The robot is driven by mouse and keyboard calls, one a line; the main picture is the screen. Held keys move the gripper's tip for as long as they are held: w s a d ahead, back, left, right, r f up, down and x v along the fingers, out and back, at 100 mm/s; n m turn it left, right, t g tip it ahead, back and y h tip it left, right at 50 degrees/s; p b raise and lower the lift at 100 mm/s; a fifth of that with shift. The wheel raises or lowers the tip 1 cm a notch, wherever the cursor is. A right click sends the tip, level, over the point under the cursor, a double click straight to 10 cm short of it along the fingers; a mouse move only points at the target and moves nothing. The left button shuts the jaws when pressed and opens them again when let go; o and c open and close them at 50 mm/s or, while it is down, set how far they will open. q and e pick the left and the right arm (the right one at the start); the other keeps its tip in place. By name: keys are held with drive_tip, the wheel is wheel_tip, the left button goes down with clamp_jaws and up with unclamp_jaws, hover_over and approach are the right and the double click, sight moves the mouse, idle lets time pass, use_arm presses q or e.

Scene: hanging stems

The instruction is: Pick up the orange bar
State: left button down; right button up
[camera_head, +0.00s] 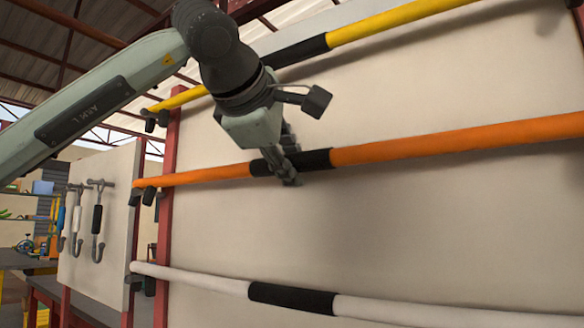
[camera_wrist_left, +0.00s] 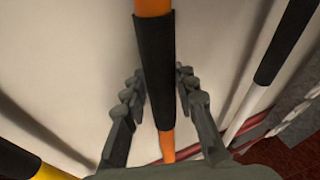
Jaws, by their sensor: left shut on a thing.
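The orange bar (camera_head: 440,143) runs across the pale panel in the head view, between a yellow bar and a white bar. It has a black grip sleeve (camera_head: 318,159) near its middle. My left gripper (camera_head: 287,168) is shut on the orange bar at this sleeve. In the left wrist view, the orange bar (camera_wrist_left: 154,8) and its black sleeve run between the two fingers of my left gripper (camera_wrist_left: 157,88). The bar's left end is at a dark hook (camera_head: 148,196); its right end is out of frame. My right gripper is not in view.
The yellow bar (camera_head: 400,16) is above and the white bar (camera_head: 205,282) below, both with black sleeves. The panel (camera_head: 450,220) is close behind the bars. Hooked tools (camera_head: 97,220) hang on a board at the left, with a workbench (camera_head: 20,262) beyond.

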sight(289, 153)
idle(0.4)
use_arm(q)
wheel_tip(289, 153, up, 4)
drive_tip(key=shift+s+a+r, duration=0.15)
drive_tip(key=shift+r, duration=0.1)
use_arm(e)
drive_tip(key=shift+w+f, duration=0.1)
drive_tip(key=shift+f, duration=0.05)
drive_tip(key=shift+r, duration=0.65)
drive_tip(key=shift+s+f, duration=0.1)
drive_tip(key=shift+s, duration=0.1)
use_arm(q)
drive_tip(key=s+a+r, duration=0.6)
drive_tip(key=s, duration=0.3)
drive_tip(key=shift+s+r, duration=0.2)
drive_tip(key=shift+s, duration=0.05)
use_arm(e)
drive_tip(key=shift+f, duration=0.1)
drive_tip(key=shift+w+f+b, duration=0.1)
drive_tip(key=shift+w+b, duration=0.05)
drive_tip(key=shift+b, duration=0.2)
use_arm(q)
drive_tip(key=s+a, duration=0.6)
drive_tip(key=s, duration=0.3)
